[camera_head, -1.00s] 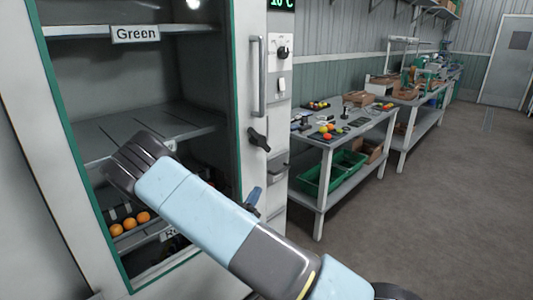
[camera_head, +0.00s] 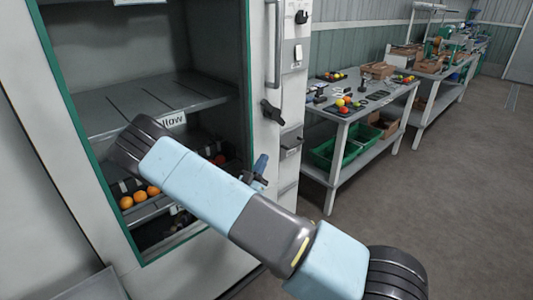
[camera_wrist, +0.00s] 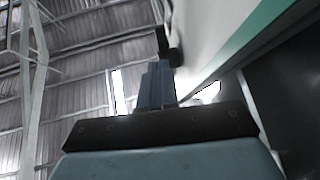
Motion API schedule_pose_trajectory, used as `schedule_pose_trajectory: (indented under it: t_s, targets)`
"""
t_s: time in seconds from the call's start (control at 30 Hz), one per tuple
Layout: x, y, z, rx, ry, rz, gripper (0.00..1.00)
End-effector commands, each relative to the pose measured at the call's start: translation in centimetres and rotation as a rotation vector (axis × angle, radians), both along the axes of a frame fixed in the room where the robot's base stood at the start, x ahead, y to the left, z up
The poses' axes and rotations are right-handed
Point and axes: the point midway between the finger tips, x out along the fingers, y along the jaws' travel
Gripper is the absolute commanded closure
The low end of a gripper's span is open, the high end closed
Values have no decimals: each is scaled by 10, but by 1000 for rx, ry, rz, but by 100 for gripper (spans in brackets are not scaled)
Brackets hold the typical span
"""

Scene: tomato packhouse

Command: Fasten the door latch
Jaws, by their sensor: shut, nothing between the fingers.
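The door latch (camera_head: 272,110) is a black lever on the pale upright strip right of the cabinet's green-edged front, below the vertical handle (camera_head: 274,45). It slants down to the right. My gripper (camera_head: 262,165) has blue fingers and is shut and empty, just below the latch in the picture. In the wrist view the shut fingers (camera_wrist: 155,85) point up toward a black part that looks like the latch (camera_wrist: 167,45). I see no clear contact. Whether the latch is fastened cannot be told.
The cabinet shelves (camera_head: 165,100) show inside the green edge, with orange fruit (camera_head: 139,196) low down. My arm crosses in front and hides part of them. A worktable (camera_head: 345,115) with green crates (camera_head: 335,150) stands at right. The floor (camera_head: 430,180) beyond is clear.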

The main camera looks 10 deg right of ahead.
Motion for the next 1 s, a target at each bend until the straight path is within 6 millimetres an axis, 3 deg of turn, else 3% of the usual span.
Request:
schedule_pose_trajectory:
  t_s: [0.6, 1.0]
  targets:
    - [56, -58, 66, 2, -2, -2, 100]
    - [68, -70, 79, 1, 1, -2, 100]
